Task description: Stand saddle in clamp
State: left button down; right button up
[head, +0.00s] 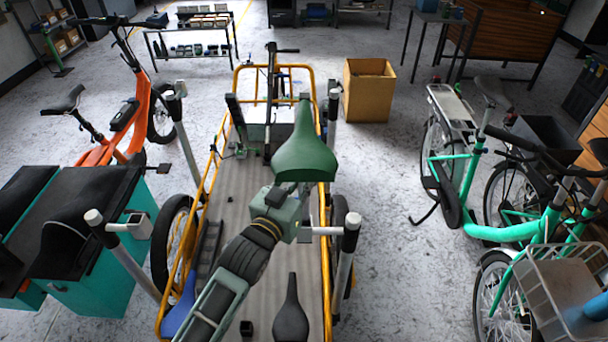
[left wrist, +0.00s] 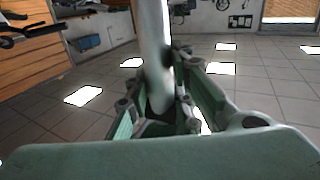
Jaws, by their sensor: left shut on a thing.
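A green saddle (head: 306,150) is held up over the bed of the yellow-framed cargo bike, its nose pointing away from me. My left gripper (head: 300,222) is just below it, shut on what appears to be the saddle's post. The left wrist view shows my left gripper (left wrist: 165,115) around a pale upright post (left wrist: 155,60). A white-capped stand with a side bar (head: 346,240) is just right of the gripper; I cannot tell whether they touch. Another white-capped stand carries a clamp block (head: 136,226) at the left. My right gripper is not in view.
Teal boxes (head: 95,275) and an orange bike (head: 125,130) stand left. A yellow bin (head: 367,95) stands behind; green bikes (head: 470,175) stand right. Floor between is clear.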

pick_arm(q)
jog(key=shift+r, duration=0.2)
jog(key=shift+f+b, duration=2.65)
jog(key=shift+f, duration=1.65)
dwell(0.3)
jog(key=c, duration=1.5)
grip_release()
jog(key=shift+o, duration=0.2)
jog(key=shift+s+f, duration=0.1)
jog(key=shift+f, duration=0.15)
jog(key=v, duration=1.2)
jog(key=shift+r, duration=0.25)
